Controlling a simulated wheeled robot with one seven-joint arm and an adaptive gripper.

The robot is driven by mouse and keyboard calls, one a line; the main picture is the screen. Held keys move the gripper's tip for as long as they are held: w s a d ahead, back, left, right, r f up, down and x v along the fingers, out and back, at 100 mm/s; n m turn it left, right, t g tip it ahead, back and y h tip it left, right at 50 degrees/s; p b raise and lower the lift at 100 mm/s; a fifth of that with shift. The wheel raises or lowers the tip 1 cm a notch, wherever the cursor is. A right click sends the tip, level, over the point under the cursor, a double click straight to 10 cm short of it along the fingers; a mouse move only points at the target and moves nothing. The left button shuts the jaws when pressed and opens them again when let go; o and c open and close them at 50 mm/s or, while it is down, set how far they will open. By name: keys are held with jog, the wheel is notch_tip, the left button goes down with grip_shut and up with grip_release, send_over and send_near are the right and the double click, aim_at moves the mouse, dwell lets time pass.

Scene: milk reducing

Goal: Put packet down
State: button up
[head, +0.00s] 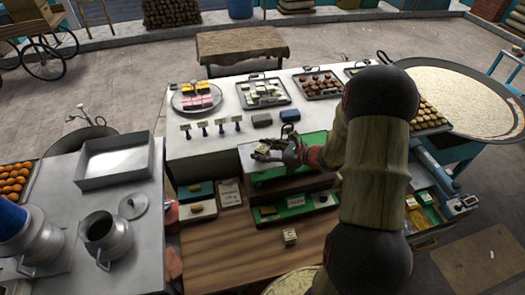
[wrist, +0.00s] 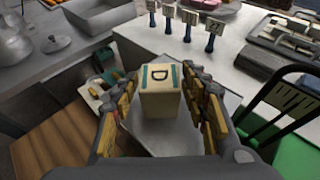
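A small cream packet (wrist: 160,98) with a teal edge and a letter D is between my gripper's fingers in the wrist view. It appears to stand upright on a pale grey plate (wrist: 150,137). My gripper (wrist: 163,92) has one finger on each side of it, with narrow gaps showing, so it looks open around the packet. In the head view my gripper (head: 275,151) is low over the pale plate (head: 247,160) beside the green surface; the packet is hard to make out there.
A similar packet marked C (head: 289,237) stands on the wooden counter (head: 225,250). Label holders (head: 212,128), dark blocks and sweet trays (head: 263,92) stand on the white table behind. A metal tray (head: 115,160) and a pot (head: 105,235) are at left. A dark chair-like frame (wrist: 285,110) is close at right.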

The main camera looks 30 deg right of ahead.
jog(key=shift+o, duration=0.6)
jog(key=shift+r, duration=0.1)
jog(key=shift+s+d+r, duration=0.15)
jog(key=shift+r, duration=0.05)
jog(key=b+v, duration=0.1)
jog(key=v, duration=1)
jog(key=s+a+r+n+g, duration=0.3)
jog(key=a+r+n+g, duration=0.1)
jog(key=a+n, duration=0.4)
jog(key=s+a+r+n+g, duration=0.35)
jog(key=a+n, duration=0.25)
jog(key=a, duration=0.5)
jog(key=s+a+r+n+h, duration=0.1)
jog(key=s+r+n+h, duration=0.2)
jog(key=s+n, duration=0.3)
jog(key=s+a+r+n+t+h, duration=0.1)
jog(key=s+r+n+h, duration=0.2)
jog(key=n, duration=0.7)
jog(key=s+r, duration=0.2)
jog(key=s, duration=0.1)
jog(key=shift+a+r, duration=0.15)
jog(key=shift+a, duration=0.15)
